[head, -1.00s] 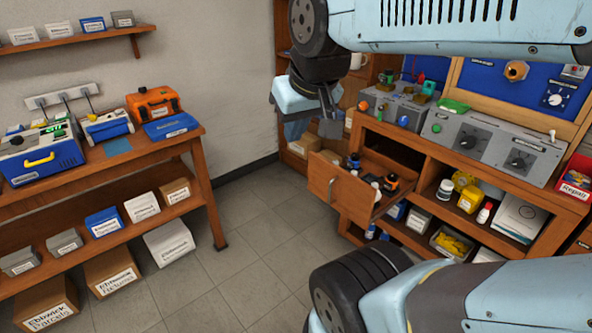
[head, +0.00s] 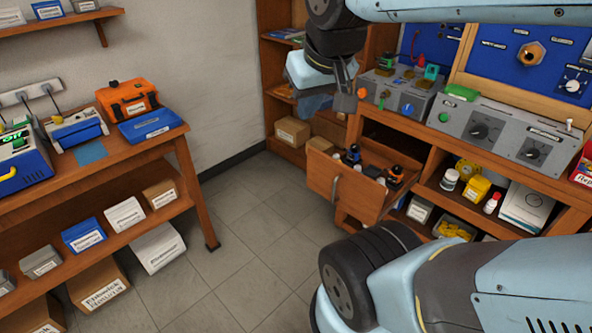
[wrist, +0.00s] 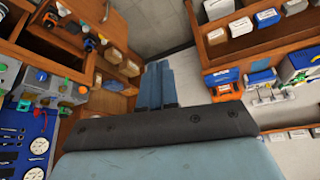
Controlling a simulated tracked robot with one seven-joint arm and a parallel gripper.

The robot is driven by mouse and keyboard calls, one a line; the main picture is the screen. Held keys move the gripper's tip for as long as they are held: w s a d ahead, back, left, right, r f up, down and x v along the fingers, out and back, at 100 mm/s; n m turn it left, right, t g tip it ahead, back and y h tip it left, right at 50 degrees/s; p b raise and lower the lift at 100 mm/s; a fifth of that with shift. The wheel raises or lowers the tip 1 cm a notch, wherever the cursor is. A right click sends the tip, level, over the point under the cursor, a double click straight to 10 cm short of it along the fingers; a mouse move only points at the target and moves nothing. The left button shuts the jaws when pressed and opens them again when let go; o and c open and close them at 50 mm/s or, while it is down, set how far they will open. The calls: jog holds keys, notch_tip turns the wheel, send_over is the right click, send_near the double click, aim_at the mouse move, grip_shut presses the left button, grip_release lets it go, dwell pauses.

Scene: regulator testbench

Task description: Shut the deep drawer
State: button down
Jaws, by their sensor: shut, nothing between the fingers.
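The drawer's bottles (wrist: 82,30) show at upper left of that view.
The wooden bench (head: 470,165) carries grey control boxes (head: 500,135) and has open shelves with jars and bins. A second table (head: 165,140) with an orange case (head: 128,100) stands at left. Grey tiled floor (head: 240,225) lies clear between them.

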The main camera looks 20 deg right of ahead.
jog(key=w+d+f+n+g+h, duration=0.3)
jog(key=w+f+n+g+h, duration=0.1)
jog(key=w+f, duration=0.55)
jog(key=w+d+f+n+g+h, duration=0.2)
jog(key=w+f+n+g+h, duration=0.15)
jog(key=w+f, duration=0.6)
jog(key=n+t+h, duration=0.8)
jog(key=n+h, duration=0.2)
jog(key=n, duration=0.5)
send_near(313, 173)
jog(key=shift+m+y, duration=0.25)
jog(key=x, duration=0.6)
jog(key=shift+d+r, duration=0.15)
jog(key=shift+d, duration=0.25)
